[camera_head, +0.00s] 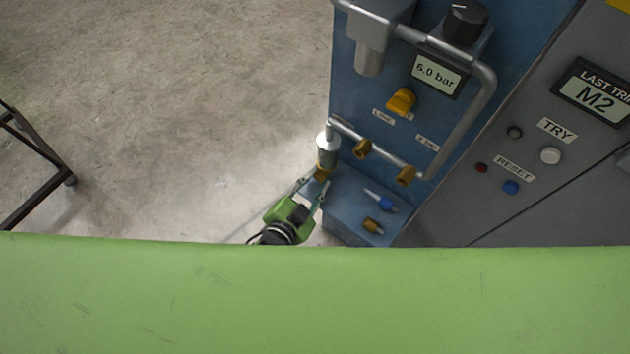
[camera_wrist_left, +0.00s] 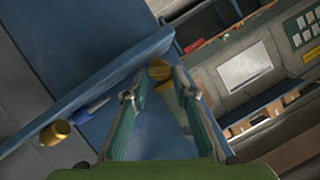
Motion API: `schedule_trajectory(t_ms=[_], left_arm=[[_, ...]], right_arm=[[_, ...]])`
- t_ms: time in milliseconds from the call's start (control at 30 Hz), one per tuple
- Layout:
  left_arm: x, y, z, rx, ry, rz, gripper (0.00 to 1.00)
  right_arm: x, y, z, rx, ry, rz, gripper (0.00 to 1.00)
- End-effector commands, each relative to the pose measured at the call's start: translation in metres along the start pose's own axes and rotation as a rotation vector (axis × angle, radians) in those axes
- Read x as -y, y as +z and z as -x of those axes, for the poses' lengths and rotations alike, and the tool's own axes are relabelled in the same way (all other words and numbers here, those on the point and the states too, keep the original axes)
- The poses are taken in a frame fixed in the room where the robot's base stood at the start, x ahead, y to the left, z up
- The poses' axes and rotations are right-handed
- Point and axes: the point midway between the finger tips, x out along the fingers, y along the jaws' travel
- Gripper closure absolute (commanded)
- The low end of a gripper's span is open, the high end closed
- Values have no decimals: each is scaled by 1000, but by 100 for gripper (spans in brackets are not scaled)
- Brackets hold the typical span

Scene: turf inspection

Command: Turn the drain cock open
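The drain cock (camera_head: 322,174) is a small brass piece under the grey filter bowl (camera_head: 328,143) at the left edge of the blue panel. My left gripper (camera_head: 314,186) is just below it in the head view, fingers pointing up at it. In the left wrist view the brass cock (camera_wrist_left: 160,70) shows between and beyond the two fingertips. The fingers stand apart, and I cannot tell whether either touches it. My right gripper is not in view.
A blue ledge (camera_head: 345,222) holds a blue-tipped item (camera_head: 380,201) and a brass fitting (camera_head: 373,226). Open floor (camera_head: 180,120) lies left.

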Motion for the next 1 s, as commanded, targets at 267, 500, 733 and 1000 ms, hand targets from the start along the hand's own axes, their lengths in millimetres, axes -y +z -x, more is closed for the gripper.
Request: schedule_trajectory(t_ms=[267, 500, 733, 1000], left_arm=[[0, 0, 0, 0, 1, 1, 60], [0, 0, 0, 1, 1, 1, 60], [1, 0, 0, 0, 10, 18, 60], [6, 0, 0, -3, 93, 213, 60]], right_arm=[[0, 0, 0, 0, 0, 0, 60], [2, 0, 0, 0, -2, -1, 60], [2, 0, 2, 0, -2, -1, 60], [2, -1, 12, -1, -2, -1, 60]])
